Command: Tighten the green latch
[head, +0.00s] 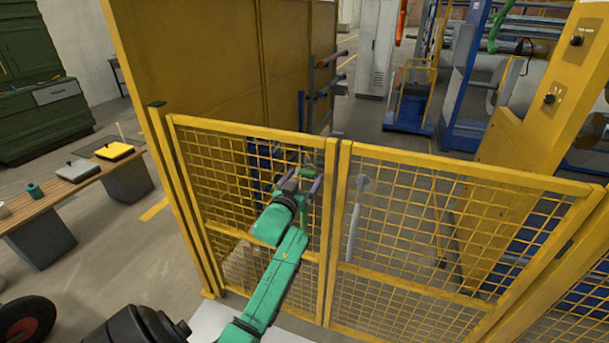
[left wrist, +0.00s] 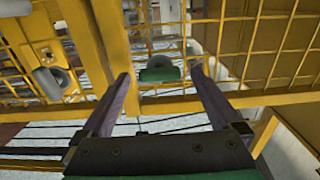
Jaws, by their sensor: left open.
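A green latch (left wrist: 160,75) with a grey rounded part shows at the fence in the left wrist view. My left gripper (left wrist: 161,78) is open, with one purple finger on each side of the latch and a visible gap on both sides. In the head view my green left arm reaches up to the yellow mesh gate, and the left gripper (head: 304,182) is at the gate's upper part, near the middle post. The latch is mostly hidden there behind the gripper and mesh. My right gripper is not in view.
Yellow mesh gate panels (head: 440,160) stand across the front, with a tall yellow wall panel (head: 200,60) behind. A wooden bench (head: 60,195) with small items stands at the left. A grey rounded fitting (left wrist: 50,82) is on the fence in the left wrist view.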

